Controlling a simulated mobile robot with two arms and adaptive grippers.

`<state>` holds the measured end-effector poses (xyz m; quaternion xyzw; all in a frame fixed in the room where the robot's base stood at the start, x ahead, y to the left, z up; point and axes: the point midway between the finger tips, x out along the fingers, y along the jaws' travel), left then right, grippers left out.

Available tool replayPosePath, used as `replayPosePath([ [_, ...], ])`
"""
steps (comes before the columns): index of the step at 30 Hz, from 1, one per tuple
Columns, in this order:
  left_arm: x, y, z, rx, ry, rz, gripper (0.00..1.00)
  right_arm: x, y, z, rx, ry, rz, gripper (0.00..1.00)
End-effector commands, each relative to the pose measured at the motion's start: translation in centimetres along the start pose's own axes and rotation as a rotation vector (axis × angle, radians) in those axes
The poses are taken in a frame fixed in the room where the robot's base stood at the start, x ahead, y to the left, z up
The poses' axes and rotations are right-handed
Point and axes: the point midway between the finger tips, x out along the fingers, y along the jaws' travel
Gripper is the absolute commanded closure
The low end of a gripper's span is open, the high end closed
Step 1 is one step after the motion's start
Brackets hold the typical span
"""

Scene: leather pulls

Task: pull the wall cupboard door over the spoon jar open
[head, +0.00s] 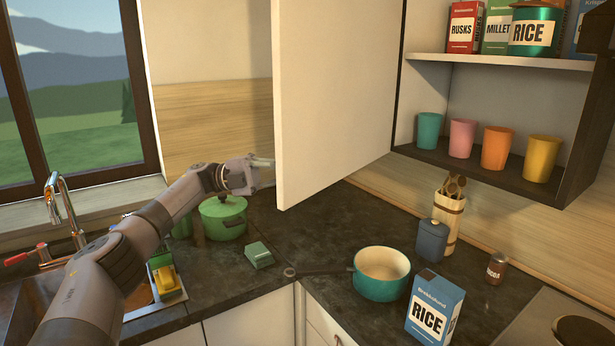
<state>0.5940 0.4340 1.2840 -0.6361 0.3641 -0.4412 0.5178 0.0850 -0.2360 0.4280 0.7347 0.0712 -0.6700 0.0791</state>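The cream wall cupboard door (335,95) stands wide open, swung out from the left side of the open shelves. The spoon jar (446,222), a pale holder with wooden spoons, stands on the counter below the cupboard. My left gripper (267,172) is just left of the door's free edge, fingers pointing toward it. Its fingers look spread, with nothing seen between them. I cannot tell whether the fingertips touch the door's far side. No pull shows on the visible face of the door. My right gripper is not in view.
Cups such as the orange cup (500,147) stand on the lower shelf, boxes and a tin above. The counter (325,235) holds a green pot (223,217), a teal pan (381,274), a blue canister (432,240) and a rice box (434,309). A sink is at left.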

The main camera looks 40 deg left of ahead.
Motion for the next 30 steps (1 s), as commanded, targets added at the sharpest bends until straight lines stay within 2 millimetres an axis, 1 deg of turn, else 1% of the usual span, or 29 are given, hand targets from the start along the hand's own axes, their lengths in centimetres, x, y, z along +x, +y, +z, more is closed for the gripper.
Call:
replayPosePath([
  [1, 0.04, 0.26, -0.08, -0.003, 0.006, 0.004, 1.00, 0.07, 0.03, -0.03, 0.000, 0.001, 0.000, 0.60],
  [11, 0.10, 0.24, -0.12, -0.004, 0.008, 0.004, 1.00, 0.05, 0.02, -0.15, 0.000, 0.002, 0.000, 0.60],
  [12, 0.11, 0.23, -0.12, -0.004, 0.009, 0.004, 0.88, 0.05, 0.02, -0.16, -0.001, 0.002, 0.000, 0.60],
  [21, 0.03, 0.12, -0.08, -0.002, 0.005, 0.002, 0.69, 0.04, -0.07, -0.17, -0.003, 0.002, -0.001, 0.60],
  [30, -0.14, 0.05, -0.05, -0.001, 0.003, 0.001, 0.69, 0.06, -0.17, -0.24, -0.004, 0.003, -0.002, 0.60],
])
